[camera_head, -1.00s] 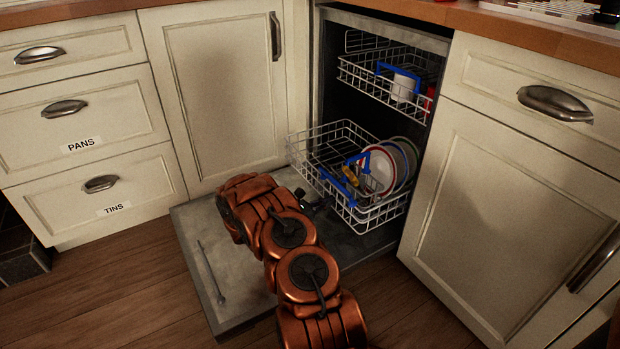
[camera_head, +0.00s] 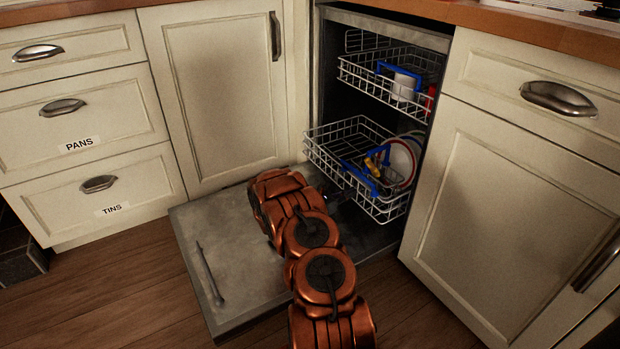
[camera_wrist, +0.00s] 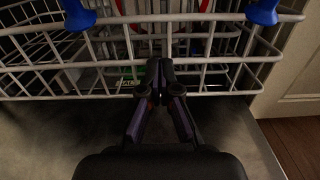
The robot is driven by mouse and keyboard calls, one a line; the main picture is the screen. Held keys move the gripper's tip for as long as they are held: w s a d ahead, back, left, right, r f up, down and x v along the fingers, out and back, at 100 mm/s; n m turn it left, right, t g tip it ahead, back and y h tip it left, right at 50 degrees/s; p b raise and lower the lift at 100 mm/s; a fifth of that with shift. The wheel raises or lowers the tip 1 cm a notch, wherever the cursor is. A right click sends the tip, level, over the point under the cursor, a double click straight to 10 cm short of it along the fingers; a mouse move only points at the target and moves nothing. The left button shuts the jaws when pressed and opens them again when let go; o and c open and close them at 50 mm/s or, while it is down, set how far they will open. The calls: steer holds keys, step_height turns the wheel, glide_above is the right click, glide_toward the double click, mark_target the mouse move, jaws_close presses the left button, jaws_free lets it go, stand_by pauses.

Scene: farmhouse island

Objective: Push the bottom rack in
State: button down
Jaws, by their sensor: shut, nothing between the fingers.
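The bottom rack (camera_head: 345,142) is a white wire basket, partly out over the open dishwasher door (camera_head: 222,255). It holds plates (camera_head: 402,160) and a blue and yellow item. In the wrist view the front wires of the rack (camera_wrist: 215,70) run across the picture, with blue parts (camera_wrist: 262,12) at the top. My gripper (camera_wrist: 160,70) is shut and empty, its fingertips at the rack's front wires; I cannot tell if they touch. In the head view my arm hides most of the gripper near the rack's front.
The upper rack (camera_head: 385,75) sits inside the dishwasher and holds a white mug (camera_head: 404,87). Drawers and a cabinet door (camera_head: 222,90) are on the left, another cabinet (camera_head: 510,210) on the right. The wooden floor (camera_head: 130,290) in front is clear.

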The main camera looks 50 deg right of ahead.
mark_target(386, 178)
steer(key=shift+b+x, duration=1.15)
steer(key=shift+x, duration=10.45)
steer(key=shift+s+d, duration=0.1)
steer(key=shift+x, duration=0.95)
steer(key=shift+s+d, duration=0.15)
steer(key=shift+d, duration=0.1)
steer(key=shift+w+a+r+p, duration=0.2)
steer(key=shift+a+p, duration=0.15)
steer(key=shift+p, duration=0.15)
steer(key=shift+p+v, duration=0.9)
steer(key=shift+v, duration=0.1)
steer(key=shift+f+p+v, duration=0.2)
steer(key=shift+p+v, duration=1.2)
steer(key=shift+v, duration=1.7)
